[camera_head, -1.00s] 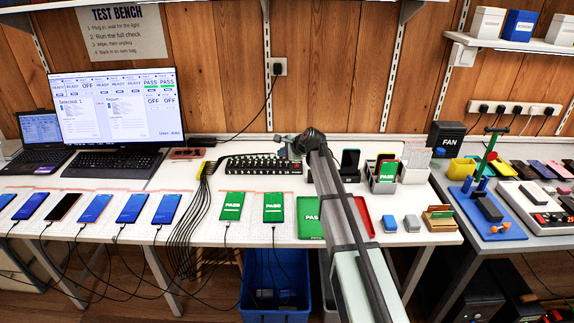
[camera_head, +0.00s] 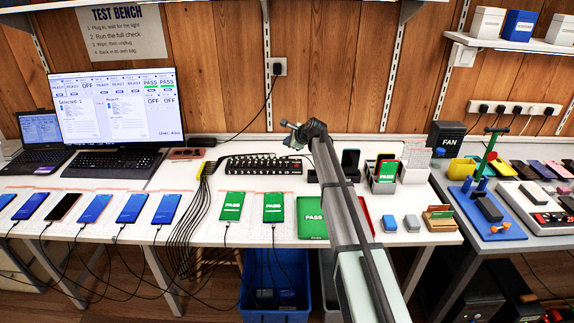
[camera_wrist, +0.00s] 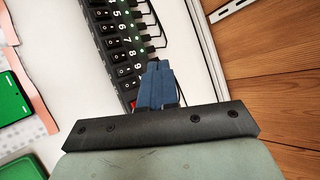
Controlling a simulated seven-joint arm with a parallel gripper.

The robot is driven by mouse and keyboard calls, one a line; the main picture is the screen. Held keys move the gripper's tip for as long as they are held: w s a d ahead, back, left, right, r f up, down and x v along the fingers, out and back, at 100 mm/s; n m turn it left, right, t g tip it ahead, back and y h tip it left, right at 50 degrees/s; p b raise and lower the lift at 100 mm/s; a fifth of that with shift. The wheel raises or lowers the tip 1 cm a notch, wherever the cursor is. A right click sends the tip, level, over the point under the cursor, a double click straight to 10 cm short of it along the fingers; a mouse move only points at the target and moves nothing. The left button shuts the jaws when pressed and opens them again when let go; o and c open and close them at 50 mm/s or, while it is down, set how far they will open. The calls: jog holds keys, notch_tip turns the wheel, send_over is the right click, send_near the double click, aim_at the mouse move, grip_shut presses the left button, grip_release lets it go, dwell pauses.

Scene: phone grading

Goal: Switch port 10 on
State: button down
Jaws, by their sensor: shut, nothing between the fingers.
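The black port hub (camera_head: 262,165) lies at the back of the white bench, with a row of numbered ports and switches. In the wrist view the hub (camera_wrist: 113,38) runs from the top down to my fingers, with numbers to about 9 readable. Small green lights show beside several ports. My gripper (camera_wrist: 158,68) is shut and empty, its blue-grey fingertips over or beside the hub's high-number end. The fingers partly hide that end, so port 10's switch is not clear. In the head view my gripper (camera_head: 290,134) is just above and behind the hub's right end.
Black cables (camera_head: 188,222) fan down from the hub's left side. Two phones with green PASS screens (camera_head: 232,206) lie in front of it. A phone stand (camera_head: 384,172) is at right. The monitor (camera_head: 117,108) shows READY, OFF and PASS tiles.

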aim_at(288, 166)
jog(key=shift+w+f, duration=0.2)
jog(key=shift+f, duration=1.2)
jog(key=shift+w+f, duration=0.2)
jog(key=shift+f, duration=1.25)
jog(key=shift+w+f, duration=0.2)
jog(key=shift+f, duration=1.2)
jog(key=shift+f, duration=0.7)
jog(key=shift+r, duration=0.15)
jog(key=shift+r, duration=0.6)
jog(key=shift+r, duration=0.1)
jog(key=shift+s+r, duration=0.2)
jog(key=shift+r, duration=1)
jog(key=shift+s+r, duration=0.2)
jog(key=shift+r, duration=0.95)
